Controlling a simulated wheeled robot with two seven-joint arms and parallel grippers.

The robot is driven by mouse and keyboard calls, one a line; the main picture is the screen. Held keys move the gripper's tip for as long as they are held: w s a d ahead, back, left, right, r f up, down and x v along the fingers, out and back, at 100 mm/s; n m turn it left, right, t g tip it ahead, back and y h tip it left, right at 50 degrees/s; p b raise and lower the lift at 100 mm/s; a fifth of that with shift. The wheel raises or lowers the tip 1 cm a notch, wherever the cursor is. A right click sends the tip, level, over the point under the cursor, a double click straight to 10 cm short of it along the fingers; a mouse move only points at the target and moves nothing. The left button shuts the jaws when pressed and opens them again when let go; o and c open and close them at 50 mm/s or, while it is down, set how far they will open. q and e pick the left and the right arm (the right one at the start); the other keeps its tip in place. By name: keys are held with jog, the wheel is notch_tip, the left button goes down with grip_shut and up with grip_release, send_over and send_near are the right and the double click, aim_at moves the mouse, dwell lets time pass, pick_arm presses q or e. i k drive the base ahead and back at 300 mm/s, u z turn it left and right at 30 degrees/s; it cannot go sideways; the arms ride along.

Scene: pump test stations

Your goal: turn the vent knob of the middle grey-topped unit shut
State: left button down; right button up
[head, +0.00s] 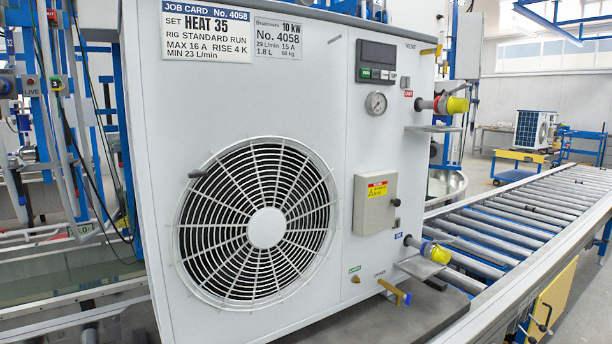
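A large white heat pump unit (328,200) fills the middle of the head view, with a round fan grille and the number 4058 on its labels. Only a thin strip of its top edge (330,16) shows, and it looks grey. At its upper right, beside a small label that seems to read VENT, a small brass-coloured vent knob (432,51) sticks out from the side. It is too small to tell how far it is turned. Neither of my grippers is in view.
Below the vent are a pressure gauge (376,103) and a yellow-capped red-marked port (450,105) above a small shelf. A roller conveyor (520,222) runs along the right.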

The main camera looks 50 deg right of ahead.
aim_at(437, 51)
jog(key=z, duration=0.95)
jog(key=i, duration=0.15)
jog(key=z, duration=0.5)
